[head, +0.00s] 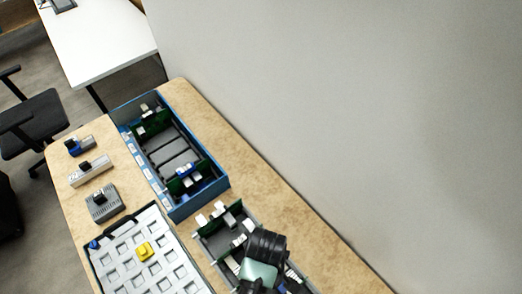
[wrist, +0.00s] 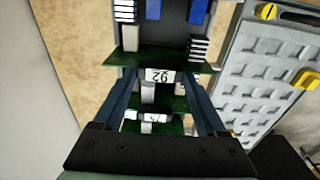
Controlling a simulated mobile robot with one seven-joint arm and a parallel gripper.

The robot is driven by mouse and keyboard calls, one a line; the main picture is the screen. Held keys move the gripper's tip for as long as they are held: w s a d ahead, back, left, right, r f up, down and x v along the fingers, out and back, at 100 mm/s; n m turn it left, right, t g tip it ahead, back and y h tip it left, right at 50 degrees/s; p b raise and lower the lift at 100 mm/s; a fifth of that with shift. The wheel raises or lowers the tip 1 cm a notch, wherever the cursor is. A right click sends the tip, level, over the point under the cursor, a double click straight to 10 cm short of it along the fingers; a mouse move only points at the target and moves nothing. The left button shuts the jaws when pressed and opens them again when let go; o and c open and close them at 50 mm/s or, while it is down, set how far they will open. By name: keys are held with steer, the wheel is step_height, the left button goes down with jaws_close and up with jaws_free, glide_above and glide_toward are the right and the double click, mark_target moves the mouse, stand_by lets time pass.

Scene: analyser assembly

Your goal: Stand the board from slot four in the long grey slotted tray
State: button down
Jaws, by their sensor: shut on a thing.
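The long grey slotted tray (head: 207,245) is at the lower middle of the head view, partly hidden by my arm. Several boards and parts stand in it. In the wrist view, my gripper (wrist: 160,82) is over the tray, its two fingers astride the green boards. One green board (wrist: 122,57) with an upside-down number label lies across the fingertips. A second labelled green board (wrist: 180,128) shows between the fingers. My gripper is shut on a green board; I cannot tell which of the two. Its lower edge is hidden, so its seating cannot be told.
A blue box (head: 203,209) with green boards at both ends and grey slots between stands beyond the tray. A white pocketed tray (head: 120,258) with a yellow part (head: 144,251) lies to the left. A grey block (head: 103,203) is beyond it. A wall runs along the right.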

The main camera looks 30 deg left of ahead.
steer(key=shift+f, duration=0.35)
stand_by(0.7)
jaws_free()
steer(key=shift+r+p, duration=2)
steer(key=shift+p, duration=0.35)
stand_by(1.6)
step_height(320, 180, up, 7)
steer(key=p, duration=0.7)
steer(key=shift+s+f, duration=0.1)
stand_by(0.7)
